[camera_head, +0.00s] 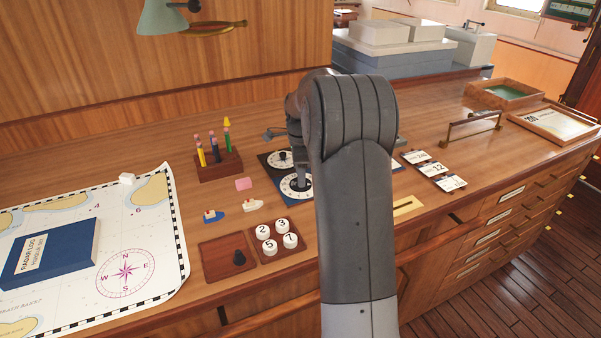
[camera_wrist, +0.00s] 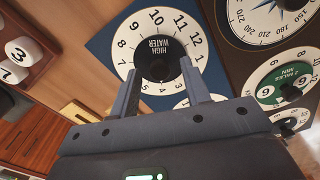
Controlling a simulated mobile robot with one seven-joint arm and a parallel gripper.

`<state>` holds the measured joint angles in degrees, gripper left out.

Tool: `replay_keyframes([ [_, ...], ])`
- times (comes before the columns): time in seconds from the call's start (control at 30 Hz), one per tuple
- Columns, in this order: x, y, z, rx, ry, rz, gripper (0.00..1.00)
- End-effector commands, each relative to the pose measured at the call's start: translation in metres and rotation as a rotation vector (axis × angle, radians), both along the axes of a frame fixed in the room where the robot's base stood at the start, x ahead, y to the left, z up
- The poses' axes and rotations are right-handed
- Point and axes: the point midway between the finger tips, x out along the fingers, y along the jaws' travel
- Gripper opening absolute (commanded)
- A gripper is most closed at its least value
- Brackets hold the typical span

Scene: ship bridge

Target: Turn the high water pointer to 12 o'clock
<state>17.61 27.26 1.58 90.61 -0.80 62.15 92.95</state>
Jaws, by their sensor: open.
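The high water dial (camera_wrist: 128,35) is a white ring of numbers on a blue plate in the wrist view. In the head view, white dials (camera_head: 290,188) show beside my arm, which hides part of that area.
A compass-like dial (camera_wrist: 268,18) and a green miles/min dial (camera_wrist: 287,80) lie right of the high water dial. Numbered white discs (camera_head: 276,238) sit in a tray in front. A pencil holder (camera_head: 218,166) and small toy boats (camera_head: 213,215) stand to the left.

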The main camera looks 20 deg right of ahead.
Motion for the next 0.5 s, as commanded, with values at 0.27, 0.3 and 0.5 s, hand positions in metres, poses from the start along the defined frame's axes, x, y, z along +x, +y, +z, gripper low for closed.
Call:
replay_keyframes([
  [0.27,0.0000,-0.0001,0.0001,0.000,0.000,0.000,0.37],
  [0.3,0.0000,-0.0001,0.0001,0.000,0.000,0.000,0.33],
  [0.5,0.0000,-0.0001,0.0002,0.000,0.000,0.000,0.17],
])
